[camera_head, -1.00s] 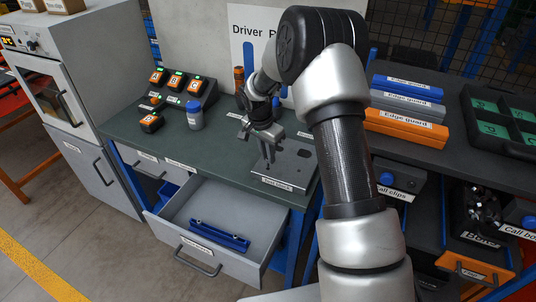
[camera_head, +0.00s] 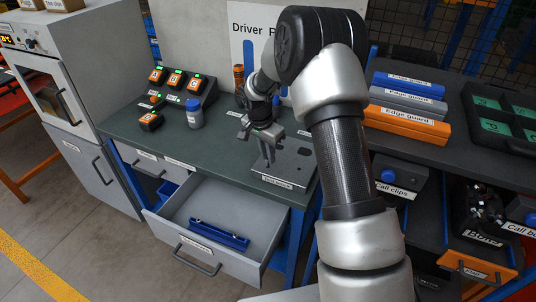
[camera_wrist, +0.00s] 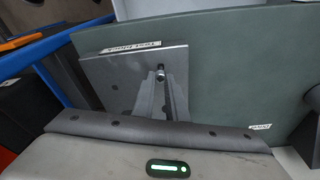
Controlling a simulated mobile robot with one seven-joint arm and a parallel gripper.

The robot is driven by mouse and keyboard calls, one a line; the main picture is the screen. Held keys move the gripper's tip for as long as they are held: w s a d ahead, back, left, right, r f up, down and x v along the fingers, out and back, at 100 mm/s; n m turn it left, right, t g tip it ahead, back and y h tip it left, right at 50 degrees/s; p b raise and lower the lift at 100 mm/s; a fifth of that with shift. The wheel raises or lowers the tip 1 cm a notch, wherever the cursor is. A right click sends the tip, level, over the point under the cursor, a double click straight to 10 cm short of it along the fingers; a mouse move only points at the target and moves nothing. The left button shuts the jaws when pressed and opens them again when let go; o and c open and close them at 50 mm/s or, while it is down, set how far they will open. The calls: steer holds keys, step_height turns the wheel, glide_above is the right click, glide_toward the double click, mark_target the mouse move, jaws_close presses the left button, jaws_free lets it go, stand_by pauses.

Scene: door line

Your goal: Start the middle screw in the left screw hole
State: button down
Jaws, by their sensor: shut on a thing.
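My gripper (camera_head: 268,157) points down over the grey metal test block (camera_head: 298,170) on the green bench top. In the wrist view the gripper's fingers (camera_wrist: 161,82) are together, with a small shiny screw (camera_wrist: 162,70) at their tips, over the block. The block also shows in the wrist view (camera_wrist: 100,72), with its label along the far edge and several dark holes. The fingers hide part of the block. I cannot tell whether the screw's lower end touches the block or sits in a hole.
An open drawer (camera_head: 184,222) with a blue part (camera_head: 220,235) juts out below the bench. A blue-capped bottle (camera_head: 194,113) and a rack of orange-and-black units (camera_head: 178,85) stand left of my gripper. Edge guards (camera_head: 405,105) lie on the right-hand bench.

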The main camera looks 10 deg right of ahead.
steer(key=shift+f, duration=0.2)
stand_by(0.4)
stand_by(0.3)
steer(key=c, duration=1.7)
jaws_free()
steer(key=a+r, duration=0.1)
steer(key=r, duration=0.4)
steer(key=s+r, duration=0.1)
steer(key=r, duration=0.5)
steer(key=s+a+r, duration=0.1)
steer(key=r, duration=0.5)
steer(key=shift+a+r+b, duration=0.1)
steer(key=shift+a+b, duration=0.2)
steer(key=shift+b, duration=0.05)
